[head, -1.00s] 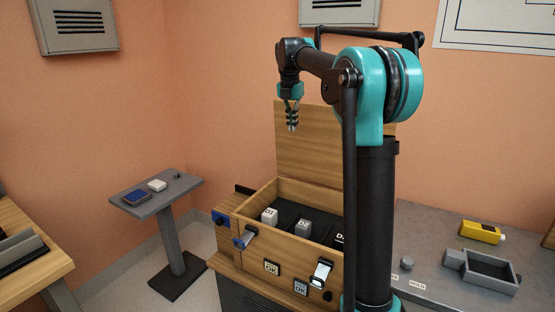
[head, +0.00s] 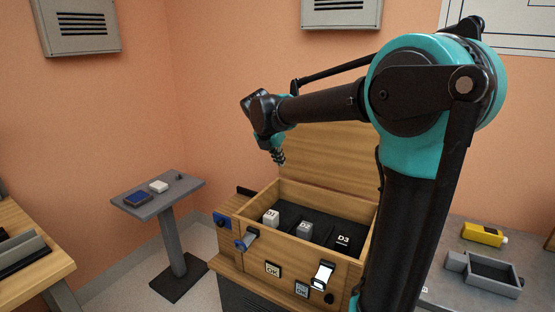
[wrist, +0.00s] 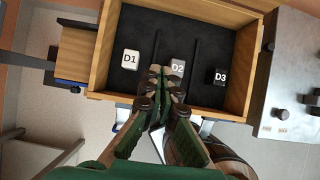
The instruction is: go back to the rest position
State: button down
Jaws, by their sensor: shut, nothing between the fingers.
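My gripper (head: 279,157) is shut and empty in the head view. It hangs in the air above the open wooden box (head: 288,265), near its raised lid (head: 325,150). In the wrist view my gripper (wrist: 163,78) shows with its fingertips together, in front of the block marked D2 (wrist: 178,67), which it partly covers. The block marked D1 (wrist: 131,60) is white and the block marked D3 (wrist: 217,78) is black. All three sit in the box's dark, divided inside.
A small grey stand (head: 150,209) at the left holds a blue item (head: 138,198) and a white item (head: 159,187). A grey bench at the right holds a yellow device (head: 483,234) and an open grey tray (head: 492,284). A wooden table (head: 40,272) stands at far left.

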jog(key=s+d+f+m+y, duration=0.1)
jog(key=s+d+f+m, duration=0.3)
jog(key=s+f+m, duration=0.3)
jog(key=s+d+f+m+y, duration=0.1)
jog(key=s+d+f+m, duration=0.3)
jog(key=s+f+m, duration=0.4)
jog(key=s+d+f+m+y, duration=0.1)
jog(key=s+d+f+m, duration=0.3)
jog(key=s+f+m, duration=0.3)
jog(key=shift+s+d+f+m+g, duration=0.1)
jog(key=shift+s+m+g, duration=0.1)
jog(key=shift+s+m, duration=1.2)
jog(key=shift+s+f+m+g, duration=0.1)
jog(key=shift+s+m+g, duration=0.1)
jog(key=shift+s+m, duration=1.15)
jog(key=shift+f+m, duration=0.3)
jog(key=shift+m, duration=0.55)
